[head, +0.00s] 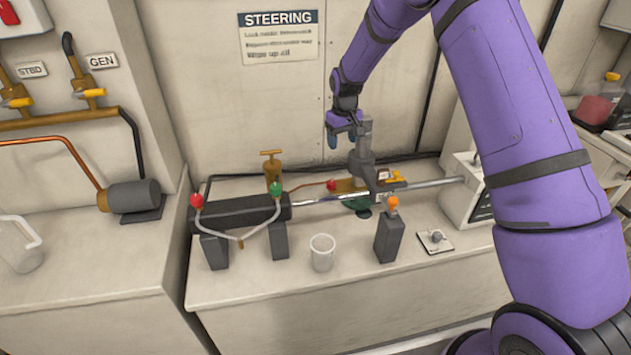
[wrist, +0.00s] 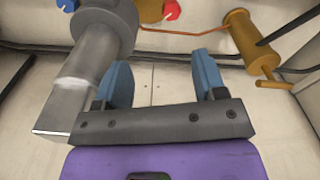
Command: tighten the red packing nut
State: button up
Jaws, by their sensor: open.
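A red round piece (head: 331,184) sits at the left end of a small brass block behind the steel rod. It also shows at the top edge of the wrist view (wrist: 172,9), partly cut off. Another red knob (head: 196,200) is at the left end of the dark cylinder. I cannot tell for certain which red piece is the packing nut. My gripper (head: 344,132) hangs above the bench, higher than the brass block. Its blue fingers (wrist: 158,60) are open with nothing between them. A grey upright fitting (head: 365,155) stands close beside it and hides part of it.
A brass hand pump (head: 272,170) stands behind the dark cylinder (head: 240,212), which has a green knob (head: 275,189). A white cup (head: 322,252), a dark post with an orange top (head: 389,240) and a small plate (head: 435,241) occupy the bench front. My purple arm covers the right.

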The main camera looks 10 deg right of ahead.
send_over(331, 182)
notch_tip(331, 182, down, 8)
jog(key=shift+n+g, duration=0.3)
notch_tip(331, 182, down, 10)
jog(key=c, duration=0.9)
